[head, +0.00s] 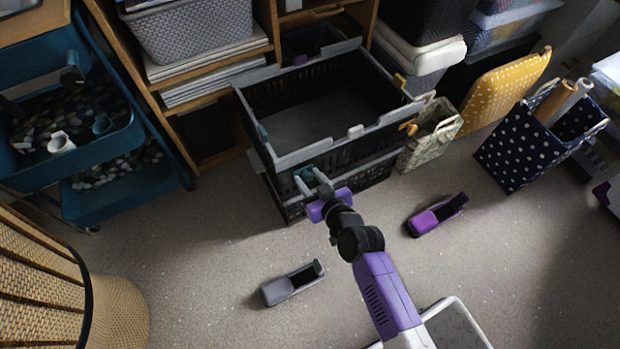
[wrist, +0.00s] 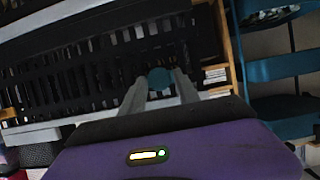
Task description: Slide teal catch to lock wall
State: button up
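The black collapsible crate (head: 345,165) with a grey rim stands on the carpet against the shelf, its walls upright. A teal catch (head: 304,174) sits on the near wall close to its left corner, and it also shows in the wrist view (wrist: 160,78). My gripper (head: 313,183) is at this catch, with one finger on each side of it. The fingers look apart, and small gaps seem to remain beside the catch in the wrist view. The fingers partly hide the catch. Another teal catch (head: 262,132) is on the left wall.
Orange catches (head: 408,128) are on the crate's right side. A grey tool (head: 292,284) and a purple tool (head: 437,215) lie on the floor. A teal cart (head: 120,190) stands left, a woven basket (head: 118,310) front left, a dotted bag (head: 520,145) right.

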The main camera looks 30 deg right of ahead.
grip_shut()
dwell(1.2)
